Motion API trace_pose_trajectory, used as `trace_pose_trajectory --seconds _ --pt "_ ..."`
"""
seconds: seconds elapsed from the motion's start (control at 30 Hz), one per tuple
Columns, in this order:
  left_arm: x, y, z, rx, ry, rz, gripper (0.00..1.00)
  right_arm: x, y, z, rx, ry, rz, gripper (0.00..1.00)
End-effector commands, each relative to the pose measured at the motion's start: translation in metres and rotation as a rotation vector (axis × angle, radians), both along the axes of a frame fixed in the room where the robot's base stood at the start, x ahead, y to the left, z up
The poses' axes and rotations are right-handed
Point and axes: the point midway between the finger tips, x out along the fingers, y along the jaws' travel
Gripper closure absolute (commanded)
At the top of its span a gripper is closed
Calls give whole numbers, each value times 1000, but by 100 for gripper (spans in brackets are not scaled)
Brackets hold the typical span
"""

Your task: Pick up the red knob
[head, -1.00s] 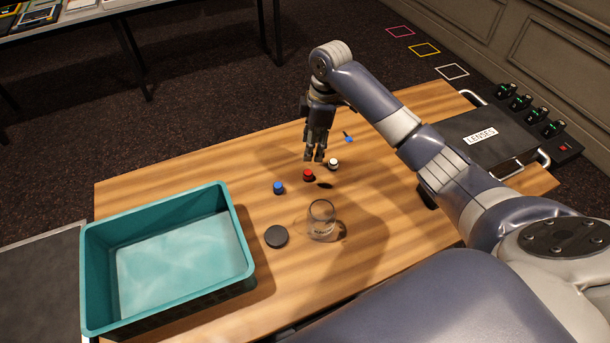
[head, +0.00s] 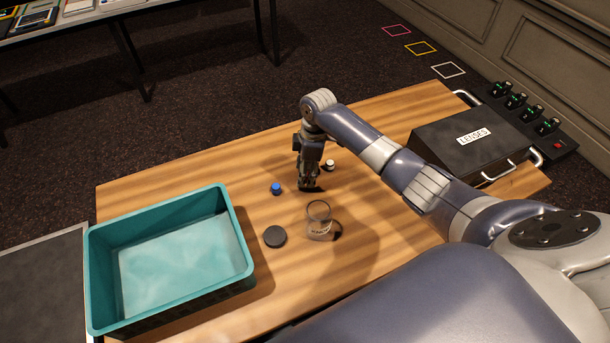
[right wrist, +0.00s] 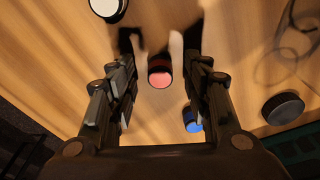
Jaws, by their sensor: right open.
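The red knob (right wrist: 160,72) stands on the wooden table between the open fingers of my right gripper (right wrist: 160,85) in the right wrist view, with a gap on each side. In the head view my right gripper (head: 309,186) is low over the table and hides the red knob. A blue knob (head: 276,188) stands to the left of the gripper; it also shows partly behind a finger in the right wrist view (right wrist: 193,122). A white knob (head: 329,165) stands just right of the gripper. My left gripper is not in view.
A clear glass jar (head: 319,222) and a black round lid (head: 275,236) are in front of the gripper. A teal bin (head: 88,280) sits at the left of the table (head: 160,190). A black LENSES case (head: 440,143) is at the right.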

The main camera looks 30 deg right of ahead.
Motion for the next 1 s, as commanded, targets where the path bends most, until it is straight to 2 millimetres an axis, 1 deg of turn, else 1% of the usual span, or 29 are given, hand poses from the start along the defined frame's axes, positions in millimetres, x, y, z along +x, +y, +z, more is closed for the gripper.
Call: trace_pose_trajectory --seconds 0.03,0.07,0.1,0.17,0.2,0.23,0.53,0.63,0.77,1.0 --pt "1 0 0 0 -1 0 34 0 0 0 0 0 0 54" --pt "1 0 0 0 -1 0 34 0 0 0 0 0 0 61" --pt "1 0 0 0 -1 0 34 0 0 0 0 0 0 70" --pt "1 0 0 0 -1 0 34 0 0 0 0 0 0 83" --pt "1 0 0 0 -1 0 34 0 0 0 0 0 0 91" --pt "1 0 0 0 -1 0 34 0 0 0 0 0 0 92" --pt "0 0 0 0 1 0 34 0 0 1 0 0 0 92" --pt "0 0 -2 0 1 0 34 1 0 7 1 -3 0 92" --pt "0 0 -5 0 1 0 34 1 -1 27 1 -5 2 92" --pt "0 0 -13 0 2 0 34 1 -1 75 0 -5 1 92"
